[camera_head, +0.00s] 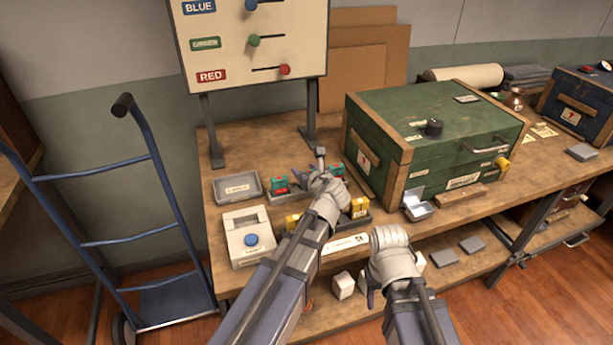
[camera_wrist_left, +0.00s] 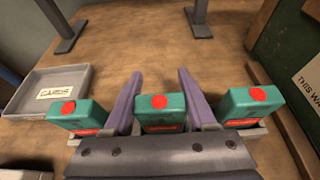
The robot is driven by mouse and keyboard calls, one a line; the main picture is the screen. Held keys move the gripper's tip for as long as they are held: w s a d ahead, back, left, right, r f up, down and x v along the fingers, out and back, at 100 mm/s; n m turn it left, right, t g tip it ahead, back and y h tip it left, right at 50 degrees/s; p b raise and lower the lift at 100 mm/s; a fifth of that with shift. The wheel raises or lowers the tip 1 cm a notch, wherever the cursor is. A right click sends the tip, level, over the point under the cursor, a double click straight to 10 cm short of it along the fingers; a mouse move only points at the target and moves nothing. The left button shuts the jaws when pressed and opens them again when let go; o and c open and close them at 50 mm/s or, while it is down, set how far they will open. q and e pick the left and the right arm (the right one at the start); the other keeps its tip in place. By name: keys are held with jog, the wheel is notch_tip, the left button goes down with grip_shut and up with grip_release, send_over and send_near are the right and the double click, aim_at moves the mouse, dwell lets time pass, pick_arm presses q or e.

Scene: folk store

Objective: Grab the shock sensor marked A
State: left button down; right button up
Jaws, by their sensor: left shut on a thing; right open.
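Teal sensors with red tops and red labels stand in a row in a grey tray (camera_head: 312,198). The left one (camera_head: 278,184) and right one (camera_head: 336,169) show in the head view; the middle one is hidden behind my gripper. In the left wrist view, the left sensor (camera_wrist_left: 80,117), middle sensor (camera_wrist_left: 161,114) and right sensor (camera_wrist_left: 246,106) all show. No letter A is readable on them. My left gripper (camera_head: 320,160) has its purple fingers on either side of the middle sensor, shut on it. My right gripper (camera_head: 370,288) is open and empty, low at the table's front.
Yellow pieces (camera_head: 359,207) stand in a front row. A grey cards tray (camera_head: 237,187) and a box with a blue button (camera_head: 250,240) lie left. A green case (camera_head: 437,140) stands close right. A sign board's legs (camera_head: 311,110) rise behind. Bare tabletop lies behind the sensors.

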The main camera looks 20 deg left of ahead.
notch_tip(320, 180, up, 10)
jog(key=p, duration=1)
jog(key=shift+s, duration=0.1)
